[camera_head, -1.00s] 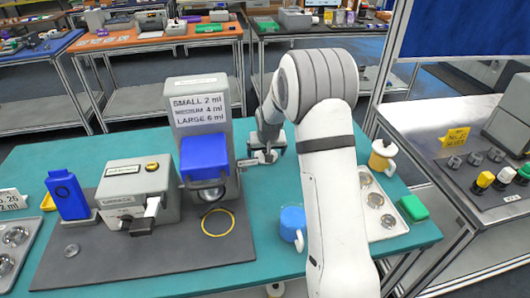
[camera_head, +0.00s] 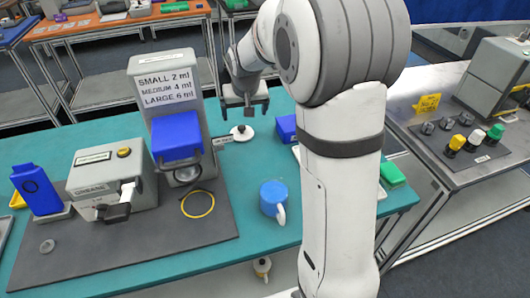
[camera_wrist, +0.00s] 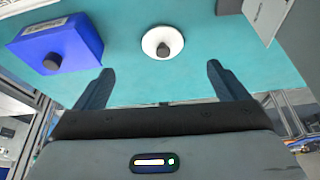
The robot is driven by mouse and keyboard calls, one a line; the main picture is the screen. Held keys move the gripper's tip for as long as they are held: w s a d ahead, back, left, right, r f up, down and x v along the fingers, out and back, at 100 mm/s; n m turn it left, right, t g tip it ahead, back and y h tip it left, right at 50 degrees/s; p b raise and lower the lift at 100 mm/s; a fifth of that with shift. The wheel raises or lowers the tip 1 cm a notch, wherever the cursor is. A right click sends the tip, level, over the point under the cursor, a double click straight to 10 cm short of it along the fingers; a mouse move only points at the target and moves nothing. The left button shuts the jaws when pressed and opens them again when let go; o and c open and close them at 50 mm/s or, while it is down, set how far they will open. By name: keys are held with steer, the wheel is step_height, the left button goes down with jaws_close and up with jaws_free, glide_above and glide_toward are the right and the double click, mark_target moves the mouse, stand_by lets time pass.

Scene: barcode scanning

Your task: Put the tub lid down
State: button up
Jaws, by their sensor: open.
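The tub lid, a white disc (camera_head: 242,137) with a dark knob, lies flat on the teal table (camera_head: 240,185), right of the grey labelled dispenser. It also shows in the wrist view as a white round lid (camera_wrist: 150,42), knob up. My gripper (camera_head: 245,106) is above the lid and apart from it. The two fingers (camera_wrist: 157,76) are spread with nothing between them. The tub is not clearly visible; my arm hides part of the table's right side.
A blue box (camera_head: 286,129) lies right of the lid. The dispenser with a blue front (camera_head: 177,137) stands left. A blue mug (camera_head: 272,197) is nearer. A grease machine (camera_head: 110,180) and yellow ring (camera_head: 197,204) are on the dark mat. A green block (camera_head: 391,174) is at the right.

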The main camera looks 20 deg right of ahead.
steer(key=s+r+g, duration=0.1)
steer(key=s+r, duration=0.2)
steer(key=s, duration=2.7)
steer(key=shift+s+n, duration=0.3)
steer(key=shift+n, duration=0.1)
